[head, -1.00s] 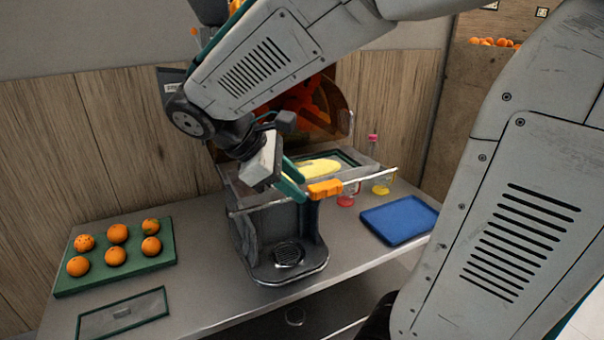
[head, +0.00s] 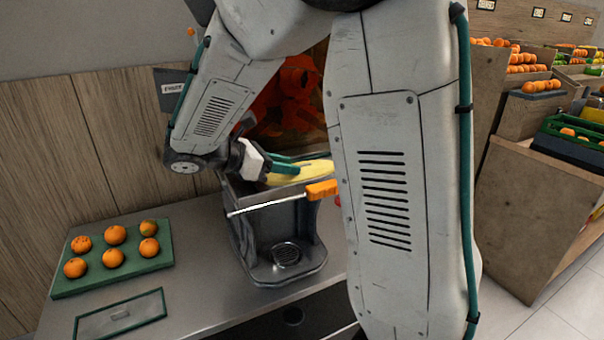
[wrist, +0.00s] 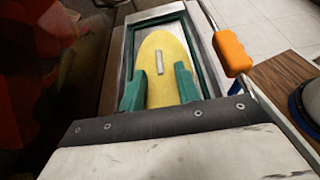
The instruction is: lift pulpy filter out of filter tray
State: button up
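The pulpy filter is a yellow, rounded slab (head: 318,173) in the juicer's top tray; in the wrist view it shows as a yellow surface (wrist: 161,44) with a small grey grip bar. The filter tray (wrist: 204,45) has a pale metal rim and a dark green inner frame around the filter. My gripper (head: 285,166) reaches in from the left over the tray. In the wrist view its green fingers (wrist: 160,69) are apart, with the grip bar between and just beyond their tips. Nothing is held. Whether the fingers touch the filter I cannot tell.
The tray has a metal bar with an orange handle (head: 321,189) at its front. The juicer's dark body (head: 282,235) stands below. A green tray (head: 155,260) of oranges and a flat green-framed panel (head: 121,313) lie left on the counter. My arm hides the counter's right side.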

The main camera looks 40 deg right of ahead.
jog(key=shift+x, duration=0.95)
jog(key=shift+c, duration=0.3)
grip_shut()
